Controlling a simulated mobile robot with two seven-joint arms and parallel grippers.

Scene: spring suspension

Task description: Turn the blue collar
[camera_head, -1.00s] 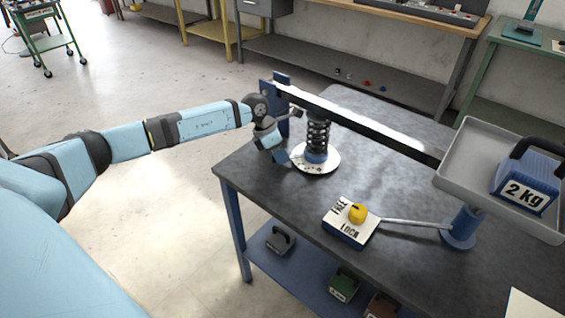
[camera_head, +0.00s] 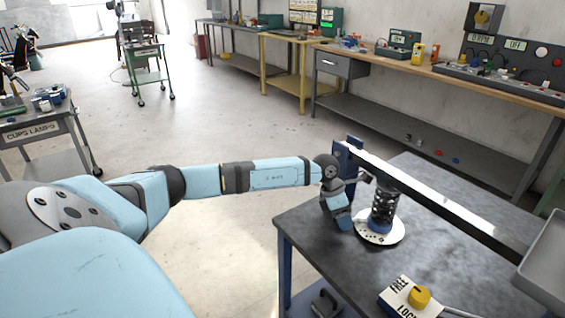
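The blue collar (camera_head: 379,226) is a ring at the foot of the upright black coil spring (camera_head: 384,199). It sits over a round white plate (camera_head: 392,238) with dark marks on the bench. A long dark beam (camera_head: 440,198) passes above the spring from a blue post (camera_head: 342,158). My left gripper (camera_head: 343,221) points down just left of the spring, close to the collar. A small gap seems to lie between them. Its fingers overlap from this angle, so their opening is unclear. My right gripper is out of view.
The dark bench top (camera_head: 330,262) is clear in front of the plate. A FREE/LOCK block (camera_head: 397,290) with a yellow knob (camera_head: 419,296) stands at the front. A grey tray (camera_head: 548,262) hangs at the right edge. Floor lies open to the left.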

